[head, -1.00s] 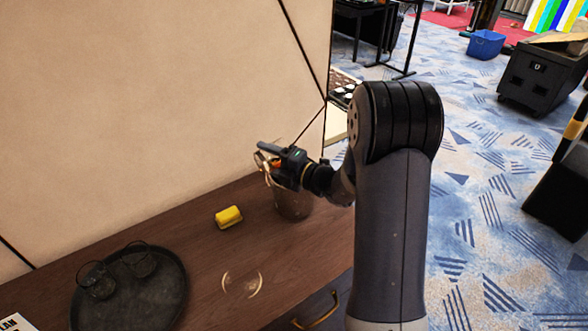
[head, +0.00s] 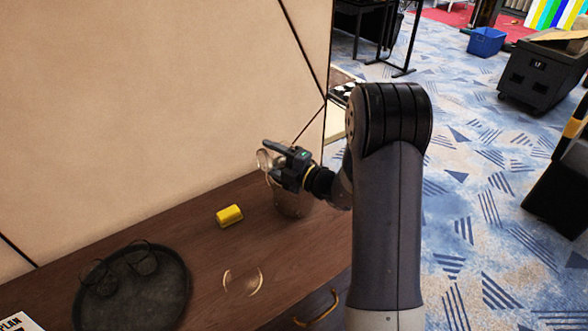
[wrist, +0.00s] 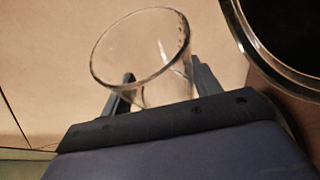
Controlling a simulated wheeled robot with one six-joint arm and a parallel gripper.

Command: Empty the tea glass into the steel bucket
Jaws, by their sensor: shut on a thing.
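My gripper (head: 274,160) is shut on the clear tea glass (head: 264,161), above the steel bucket. In the wrist view the glass (wrist: 140,48) stands between my two fingers, its round rim clear of them. It looks clear, with no tea visible in it. The glass looks tilted in the head view, but its exact angle is hard to tell. The steel bucket (head: 292,206) stands on the brown counter below my gripper, partly hidden by it. Its shiny rim (wrist: 258,52) and dark inside show at the right of the wrist view, apart from the glass.
A yellow block-like object (head: 229,215) lies left of the bucket. A clear round dish (head: 243,283) is nearer the front. A dark round tray (head: 165,308) holds two clear glasses (head: 142,262). A beige wall (head: 150,110) rises behind the counter (head: 205,255).

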